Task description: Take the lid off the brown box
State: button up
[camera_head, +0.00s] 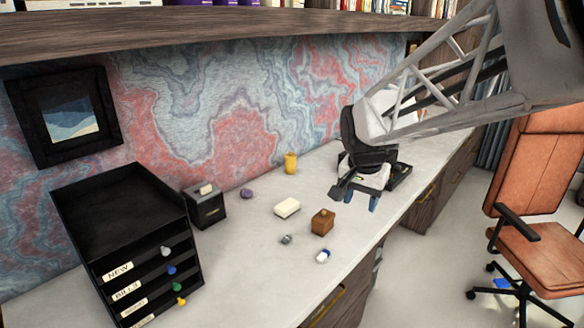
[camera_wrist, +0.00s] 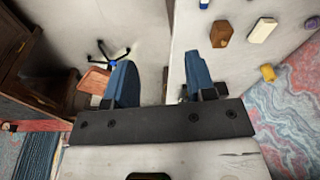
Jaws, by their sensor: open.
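The brown box (camera_head: 322,222) is a small wooden box that stands upright on the white desk. A small knob shows on its top, and the lid sits on it. In the wrist view the brown box (camera_wrist: 221,31) shows near the top, to the right of the fingers. My gripper (camera_head: 360,199) is open and empty, with blue fingers pointing down. It is above the desk's front edge, to the right of the box and apart from it. The two spread fingers also show in the wrist view (camera_wrist: 160,82).
A white block (camera_head: 287,207), a grey item (camera_head: 286,239) and a white-and-blue item (camera_head: 323,256) lie near the box. A yellow cup (camera_head: 290,163), purple item (camera_head: 246,193), black box (camera_head: 204,205) and black drawer organizer (camera_head: 125,240) stand farther off. A dark tray (camera_head: 401,172) is behind my gripper.

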jog(key=w+a+f+m, duration=0.1)
jog(key=w+f+m, duration=0.25)
jog(key=w, duration=0.65)
jog(key=w+f+m, duration=0.2)
jog(key=w+f, duration=0.2)
jog(key=w, duration=0.5)
jog(key=m+g, duration=0.1)
jog(key=m, duration=0.4)
send_near(324, 212)
jog(key=shift+w+a+f+n+h, duration=0.15)
jog(key=shift+f+n+h, duration=0.1)
jog(key=shift+f+h, duration=0.2)
jog(key=shift+w+f, duration=0.3)
jog(key=shift+f, duration=1.3)
jog(key=shift+s+d+f, duration=0.1)
jog(key=shift+d+f, duration=0.1)
jog(key=shift+f, duration=1.05)
jog(key=shift+d+f, duration=0.2)
jog(key=shift+f, duration=1.1)
